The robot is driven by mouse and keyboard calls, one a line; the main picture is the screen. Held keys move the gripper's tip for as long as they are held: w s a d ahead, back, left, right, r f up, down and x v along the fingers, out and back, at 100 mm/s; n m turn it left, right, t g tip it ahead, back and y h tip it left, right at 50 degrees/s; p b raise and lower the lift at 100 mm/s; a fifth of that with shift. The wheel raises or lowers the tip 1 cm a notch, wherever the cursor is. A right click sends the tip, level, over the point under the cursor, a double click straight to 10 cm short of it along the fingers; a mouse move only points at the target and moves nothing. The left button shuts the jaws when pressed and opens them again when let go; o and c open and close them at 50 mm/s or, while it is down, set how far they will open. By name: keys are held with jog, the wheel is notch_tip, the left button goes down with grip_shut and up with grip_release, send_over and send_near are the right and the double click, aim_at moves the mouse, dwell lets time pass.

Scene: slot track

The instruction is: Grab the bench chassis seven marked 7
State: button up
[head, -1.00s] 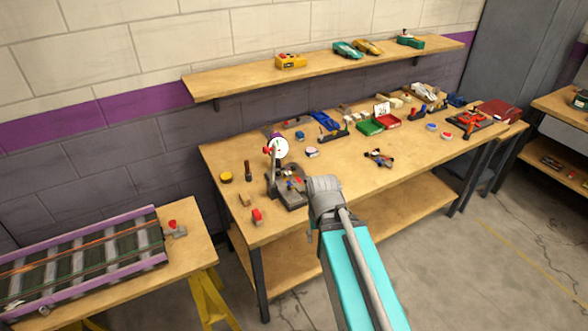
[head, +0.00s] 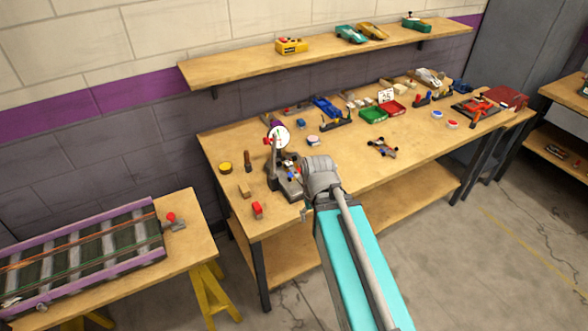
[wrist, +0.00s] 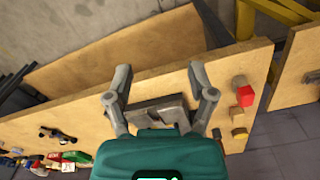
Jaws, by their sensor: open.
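A small dark chassis with wheels (head: 382,147) lies on the middle of the workbench; it also shows at the left in the wrist view (wrist: 58,133). A second small chassis-like piece with blue and red parts (head: 291,171) sits at the dark dial-gauge stand (head: 279,180), partly hidden by my arm. I cannot read a 7 on either piece. My gripper (wrist: 160,70) is open, its two fingers spread above the bench near the grey stand base (wrist: 158,110). Nothing is held. In the head view my wrist hides most of the gripper.
A red block (head: 257,210) and a wooden block (head: 244,191) lie near the bench's left end. Green and red trays (head: 373,115) and a card marked 25 (head: 386,96) stand further back. A shelf (head: 230,68) holds toy cars. A track table (head: 190,240) stands at left.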

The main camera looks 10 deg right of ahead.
jog(key=shift+o, duration=1)
jog(key=w+r+n+t+p, duration=0.1)
jog(key=w+r, duration=0.1)
jog(key=w, duration=0.7)
jog(key=shift+a+y+p, duration=0.2)
jog(key=shift+y+p, duration=0.1)
jog(key=shift+p, duration=0.1)
jog(key=w+r+n+t+p, duration=0.1)
jog(key=w+r, duration=0.1)
jog(key=w, duration=0.5)
jog(key=w+d+r+n+t+p, duration=0.1)
jog(key=w+r+t, duration=0.1)
jog(key=w, duration=0.6)
jog(key=shift+w+d+n+y+p, duration=0.15)
jog(key=shift+d+n+y+p, duration=0.15)
jog(key=shift+y, duration=0.1)
jog(key=shift+f, duration=0.2)
jog(key=b, duration=0.8)
send_over(292, 169)
jog(key=s+d, duration=0.1)
jog(key=s, duration=0.1)
notch_tip(292, 169, down, 8)
jog(key=shift+d+r, duration=0.1)
jog(key=shift+r, duration=0.05)
jog(key=shift+b+x, duration=2.45)
jog(key=shift+x, duration=0.2)
jog(key=shift+s, duration=0.1)
